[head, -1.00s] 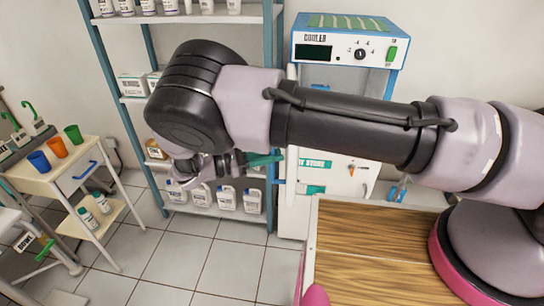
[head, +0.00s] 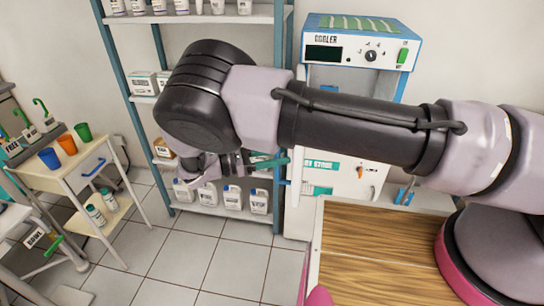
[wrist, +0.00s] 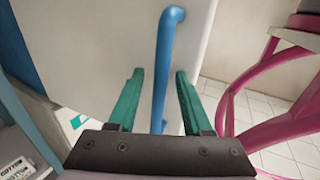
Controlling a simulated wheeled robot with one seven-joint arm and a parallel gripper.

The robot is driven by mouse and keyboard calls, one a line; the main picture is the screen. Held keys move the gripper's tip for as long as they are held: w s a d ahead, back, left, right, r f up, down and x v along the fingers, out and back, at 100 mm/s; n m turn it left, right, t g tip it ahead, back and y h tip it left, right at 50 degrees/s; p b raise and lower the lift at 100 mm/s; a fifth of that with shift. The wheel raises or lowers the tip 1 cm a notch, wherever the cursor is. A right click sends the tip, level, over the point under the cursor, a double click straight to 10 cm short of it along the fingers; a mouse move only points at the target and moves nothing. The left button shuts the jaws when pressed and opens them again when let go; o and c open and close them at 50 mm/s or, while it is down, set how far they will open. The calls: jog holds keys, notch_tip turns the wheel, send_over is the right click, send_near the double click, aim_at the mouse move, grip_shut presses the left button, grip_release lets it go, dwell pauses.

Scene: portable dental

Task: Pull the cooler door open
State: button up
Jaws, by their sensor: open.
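The cooler (head: 335,25) stands behind my arm in the head view, white with a blue top edge, a dial and a green switch. My arm hides much of its front. In the wrist view the white cooler door (wrist: 110,40) fills the upper middle, with a vertical blue bar handle (wrist: 162,75) on it. My gripper (wrist: 159,78) is open, its green fingers on either side of the handle with gaps to both. In the head view my gripper (head: 270,161) is beside the cooler's left side. How far the door stands open I cannot tell.
A shelf rack (head: 215,20) with bottles stands left of the cooler. A white cart (head: 75,180) with coloured cups is at the far left. A wooden-topped surface (head: 375,250) lies in front of the cooler. Tiled floor (head: 185,260) is clear between cart and wooden top.

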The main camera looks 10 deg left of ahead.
jog(key=v, duration=1)
jog(key=shift+s+a, duration=0.25)
jog(key=shift+a, duration=0.05)
